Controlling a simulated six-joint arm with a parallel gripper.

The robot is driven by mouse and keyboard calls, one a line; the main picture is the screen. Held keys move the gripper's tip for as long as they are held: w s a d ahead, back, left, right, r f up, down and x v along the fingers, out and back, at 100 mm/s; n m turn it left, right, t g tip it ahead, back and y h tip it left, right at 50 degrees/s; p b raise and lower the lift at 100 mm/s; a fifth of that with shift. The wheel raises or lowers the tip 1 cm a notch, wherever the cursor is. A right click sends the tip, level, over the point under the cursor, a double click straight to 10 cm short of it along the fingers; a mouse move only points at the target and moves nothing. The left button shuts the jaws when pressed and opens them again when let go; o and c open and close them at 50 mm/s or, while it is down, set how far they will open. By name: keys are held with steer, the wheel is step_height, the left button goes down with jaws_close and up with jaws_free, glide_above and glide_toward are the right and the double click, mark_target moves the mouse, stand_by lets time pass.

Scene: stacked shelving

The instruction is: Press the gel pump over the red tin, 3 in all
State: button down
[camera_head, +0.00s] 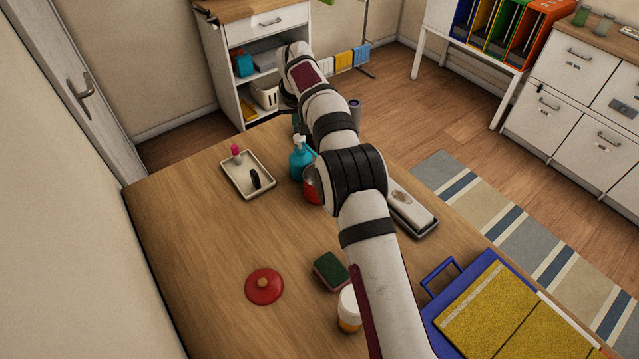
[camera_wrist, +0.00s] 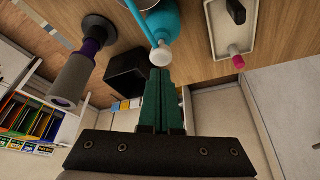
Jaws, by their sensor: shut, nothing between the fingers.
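The gel pump is a teal bottle (camera_head: 299,163) with a white pump head (camera_head: 299,140), upright on the wooden table; its teal body also shows in the wrist view (camera_wrist: 158,18). The red tin (camera_head: 311,187) is beside the bottle and partly hidden by my arm. In the wrist view my gripper (camera_wrist: 160,72) has its dark green fingers together, empty. Its tips lie close to the white pump head (camera_wrist: 161,55); I cannot tell whether they touch. In the head view the fingers are mostly hidden behind my arm.
A cream tray (camera_head: 262,189) holds a pink-topped item and a black item. A red lid (camera_head: 265,286), a sponge (camera_head: 331,271), a white-capped bottle (camera_head: 348,308) and a blue case (camera_head: 452,285) lie nearer. A grey and purple object (camera_wrist: 88,55) stands left in the wrist view.

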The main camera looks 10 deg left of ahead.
steer(key=shift+f, duration=0.1)
steer(key=shift+f, duration=1.35)
steer(key=shift+r, duration=1.4)
steer(key=shift+f, duration=1.4)
steer(key=shift+r, duration=1.4)
